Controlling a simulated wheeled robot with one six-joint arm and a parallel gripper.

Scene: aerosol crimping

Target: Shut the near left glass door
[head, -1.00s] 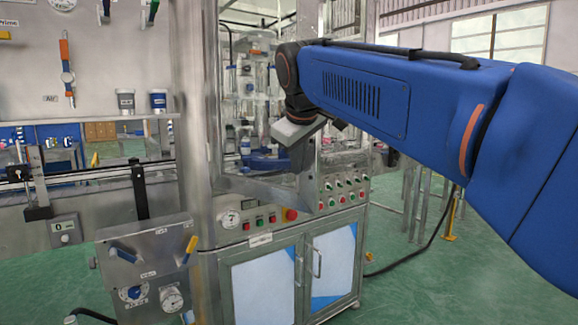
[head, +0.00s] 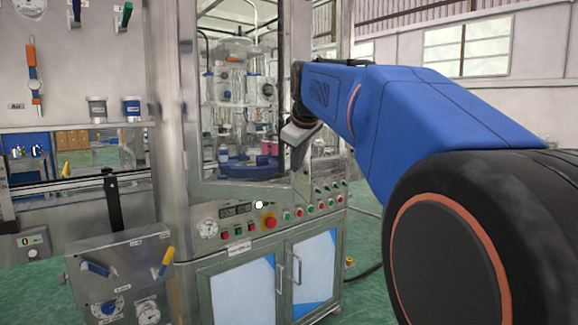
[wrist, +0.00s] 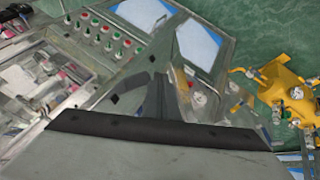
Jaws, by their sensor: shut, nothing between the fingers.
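The near left glass door (head: 240,188) is a metal-framed pane on the front of the crimping machine, above the control panel in the head view. Its right upright (head: 294,60) runs down to my gripper. My gripper (head: 291,158) is at the lower right part of this frame, shut and empty. It hides part of the upright, and I cannot tell whether it touches. Any gap left between door and cabinet is hard to judge. In the wrist view my gripper (wrist: 152,98) points toward the machine front, and its body covers the lower part.
The button panel (head: 270,222) lies just below the door. Lower cupboard doors (head: 312,270) look shut. A blue turntable (head: 248,167) and bottles stand behind the glass. A valve box (head: 120,265) juts out at left. A yellow device (wrist: 290,92) stands on the green floor.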

